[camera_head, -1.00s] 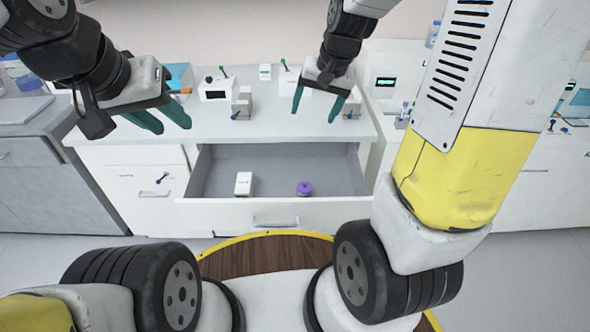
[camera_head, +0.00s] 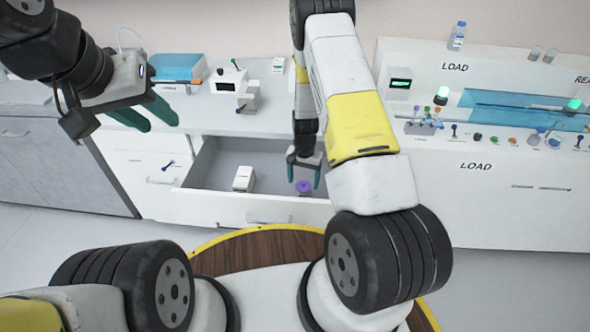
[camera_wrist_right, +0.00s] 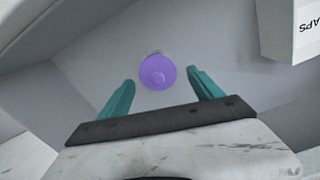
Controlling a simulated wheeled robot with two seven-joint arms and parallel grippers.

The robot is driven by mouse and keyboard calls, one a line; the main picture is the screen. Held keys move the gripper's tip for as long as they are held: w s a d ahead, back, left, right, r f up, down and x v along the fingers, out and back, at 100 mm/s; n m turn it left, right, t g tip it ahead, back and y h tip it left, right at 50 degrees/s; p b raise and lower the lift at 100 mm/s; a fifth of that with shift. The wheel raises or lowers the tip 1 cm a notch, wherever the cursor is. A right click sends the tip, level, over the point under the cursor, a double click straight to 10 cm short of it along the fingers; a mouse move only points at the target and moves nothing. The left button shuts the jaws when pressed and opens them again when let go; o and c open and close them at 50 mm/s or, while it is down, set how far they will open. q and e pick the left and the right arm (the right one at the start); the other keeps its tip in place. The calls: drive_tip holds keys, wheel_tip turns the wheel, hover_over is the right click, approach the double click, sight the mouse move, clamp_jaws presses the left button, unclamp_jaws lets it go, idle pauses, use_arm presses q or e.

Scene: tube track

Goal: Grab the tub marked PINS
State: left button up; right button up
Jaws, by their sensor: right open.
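A small round tub with a purple lid (camera_head: 304,188) stands in the open drawer (camera_head: 205,163). No marking on it can be read. In the right wrist view the purple lid (camera_wrist_right: 157,72) lies between and just beyond the two teal fingertips, with space on both sides. My right gripper (camera_head: 304,180) is open and points down into the drawer, close above the tub; its fingers also show in the right wrist view (camera_wrist_right: 160,84). My left gripper (camera_head: 160,120) is held in the air above the counter's left front; its two fingers are apart and empty.
A white box (camera_head: 243,178) stands in the drawer left of the tub, its lettering partly visible in the right wrist view (camera_wrist_right: 290,25). Small devices, including a grey one (camera_head: 248,98), stand on the counter. A LOAD-marked station (camera_head: 476,166) with tubes is at right.

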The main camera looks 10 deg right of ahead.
sight(303, 186)
drive_tip(key=f, duration=0.4)
drive_tip(key=shift+s+f, duration=0.3)
drive_tip(key=shift+f, duration=0.1)
drive_tip(key=shift+w+f, duration=0.1)
drive_tip(key=shift+f, duration=0.5)
drive_tip(key=c, duration=1.4)
